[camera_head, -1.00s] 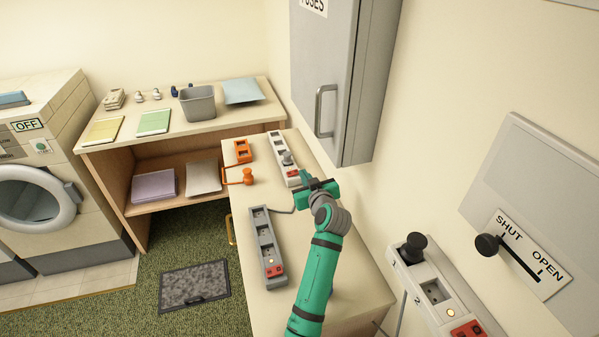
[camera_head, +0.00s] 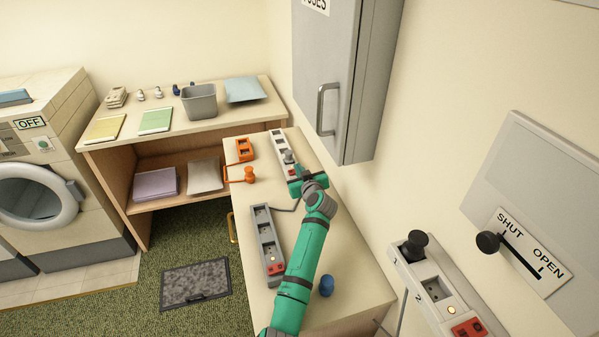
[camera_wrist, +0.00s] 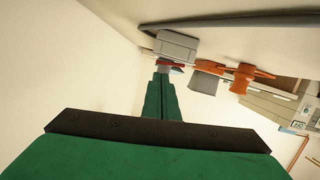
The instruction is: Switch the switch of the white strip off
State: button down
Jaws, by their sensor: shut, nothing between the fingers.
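The white strip (camera_head: 279,146) lies on the bench along the wall, with a grey plug (camera_head: 288,156) in it and a red switch (camera_head: 292,170) at its near end. My gripper (camera_head: 294,180) is at that near end, close to the switch and partly covering the strip. In the wrist view my narrow green fingers (camera_wrist: 164,88) are together and empty, with their tips by a red part (camera_wrist: 170,67). I cannot tell whether they touch it, nor which way the switch is set.
A grey strip (camera_head: 264,235) with a lit red switch lies left of my arm. An orange strip (camera_head: 240,149) and orange plug (camera_head: 249,174) lie beyond it. A blue object (camera_head: 326,286) stands right of my arm. Another white strip (camera_head: 440,290) and the fuse cabinet (camera_head: 330,70) are at right.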

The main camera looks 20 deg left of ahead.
jog(key=shift+w+f, duration=0.1)
jog(key=shift+f, duration=0.35)
jog(key=shift+d, duration=0.1)
jog(key=shift+w+d+f+m, duration=0.15)
jog(key=shift+d+f+m, duration=0.1)
jog(key=shift+f+m, duration=0.05)
jog(key=shift+a+r, duration=0.1)
jog(key=shift+a, duration=0.25)
jog(key=shift+r, duration=0.25)
jog(key=shift+d+r, duration=0.2)
jog(key=shift+r, duration=1)
jog(key=s+d+r, duration=0.3)
jog(key=s+r, duration=0.7)
jog(key=s, duration=0.3)
jog(key=shift+s+d, duration=0.3)
jog(key=shift+d, duration=0.05)
